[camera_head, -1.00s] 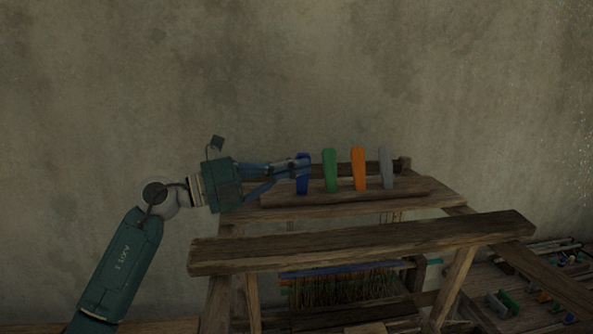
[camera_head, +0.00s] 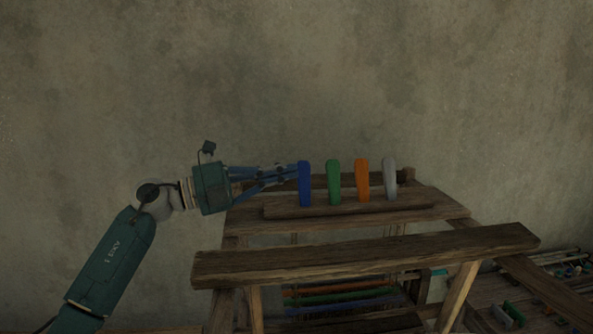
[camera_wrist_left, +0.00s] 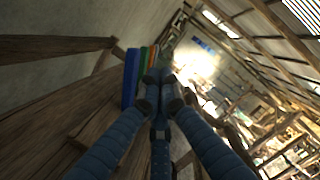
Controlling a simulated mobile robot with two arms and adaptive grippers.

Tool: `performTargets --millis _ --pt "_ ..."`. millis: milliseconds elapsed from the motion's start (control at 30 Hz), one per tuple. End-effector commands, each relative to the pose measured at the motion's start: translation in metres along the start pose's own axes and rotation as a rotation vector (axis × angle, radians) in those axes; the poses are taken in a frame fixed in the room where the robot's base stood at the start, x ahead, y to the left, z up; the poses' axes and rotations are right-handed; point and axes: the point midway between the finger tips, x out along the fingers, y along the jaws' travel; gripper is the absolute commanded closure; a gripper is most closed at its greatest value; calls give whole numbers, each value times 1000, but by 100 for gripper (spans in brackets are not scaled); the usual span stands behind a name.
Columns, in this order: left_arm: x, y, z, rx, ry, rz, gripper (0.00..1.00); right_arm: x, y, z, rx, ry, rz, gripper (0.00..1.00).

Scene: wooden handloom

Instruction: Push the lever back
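Several upright levers stand in a row on top of the wooden loom: blue (camera_head: 304,185), green (camera_head: 333,183), orange (camera_head: 362,181) and grey (camera_head: 390,179). The task does not name a colour. My left gripper (camera_head: 290,172) is at the left side of the blue lever, and its tips end at or just behind the lever's edge. In the left wrist view its fingers (camera_wrist_left: 161,82) are together, with the blue lever (camera_wrist_left: 131,78) just left of them and not between them. I cannot tell whether they touch it. My right gripper is not in view.
A wooden beam (camera_head: 366,254) crosses the loom's front, below the levers. A dark bar (camera_head: 347,180) runs behind the levers. A bench with small coloured pieces (camera_head: 515,314) is at the lower right. The wall behind is bare.

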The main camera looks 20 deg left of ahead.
Motion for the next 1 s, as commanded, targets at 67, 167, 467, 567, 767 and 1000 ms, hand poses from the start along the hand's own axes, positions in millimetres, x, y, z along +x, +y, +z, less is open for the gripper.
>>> performTargets --millis 67,167,467,567,767,1000 --pt "-20 2 1 0 -2 6 100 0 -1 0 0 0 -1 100" --pt "-41 2 1 -1 -3 6 100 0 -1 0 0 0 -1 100" --pt "-84 2 0 0 0 4 100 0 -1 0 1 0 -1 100" --pt "-89 1 0 0 1 2 100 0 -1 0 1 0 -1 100" --pt "-90 1 0 0 1 1 100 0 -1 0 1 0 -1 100" --pt "-90 1 0 0 0 1 100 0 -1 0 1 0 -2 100"
